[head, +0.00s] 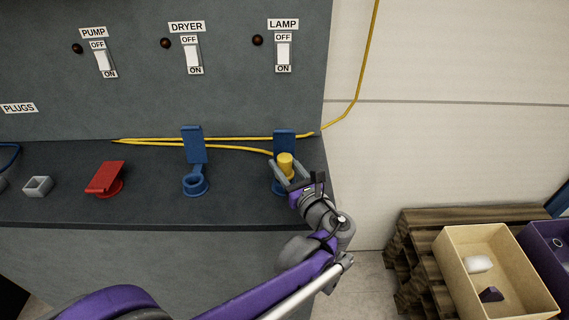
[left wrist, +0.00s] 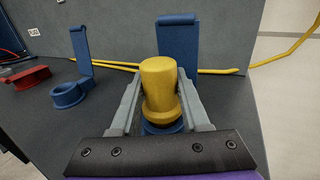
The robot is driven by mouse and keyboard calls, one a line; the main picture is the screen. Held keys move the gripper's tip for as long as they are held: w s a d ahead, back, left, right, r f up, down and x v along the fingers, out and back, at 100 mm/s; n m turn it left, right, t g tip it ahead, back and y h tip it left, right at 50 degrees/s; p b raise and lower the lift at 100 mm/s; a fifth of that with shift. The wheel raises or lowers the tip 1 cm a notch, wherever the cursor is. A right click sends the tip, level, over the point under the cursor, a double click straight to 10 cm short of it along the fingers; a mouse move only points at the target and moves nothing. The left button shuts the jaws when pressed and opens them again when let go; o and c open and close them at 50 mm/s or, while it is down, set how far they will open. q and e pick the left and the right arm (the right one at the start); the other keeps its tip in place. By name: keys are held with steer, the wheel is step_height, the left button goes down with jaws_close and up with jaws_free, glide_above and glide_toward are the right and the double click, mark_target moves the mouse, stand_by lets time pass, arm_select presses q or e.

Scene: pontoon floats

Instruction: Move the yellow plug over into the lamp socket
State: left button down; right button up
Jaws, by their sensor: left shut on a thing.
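The yellow plug (head: 285,163) stands upright between the fingers of my left gripper (head: 288,172), which is shut on it. In the left wrist view the yellow plug (left wrist: 160,85) sits directly above or in a blue ring socket (left wrist: 164,128); I cannot tell how deep it is. This socket, below the LAMP label (head: 283,24), has its blue lid (head: 284,142) raised behind it. The left gripper also shows in the left wrist view (left wrist: 158,100). A yellow cord (head: 220,145) runs along the back of the ledge. My right gripper is not in view.
A second blue socket (head: 195,186) with its lid up stands below DRYER. A red socket (head: 105,180) to its left has its lid down. A grey holder (head: 38,186) is farther left. A cream bin (head: 480,240) stands on a wooden pallet (head: 405,240) at the right.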

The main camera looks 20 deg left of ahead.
arm_select(q)
steer(key=shift+f+b, duration=0.35)
steer(key=shift+f, duration=0.2)
steer(key=shift+c, duration=1.5)
jaws_free()
steer(key=v, duration=1)
steer(key=shift+s+d, duration=0.25)
steer(key=shift+s, duration=0.1)
steer(key=shift+f, duration=0.1)
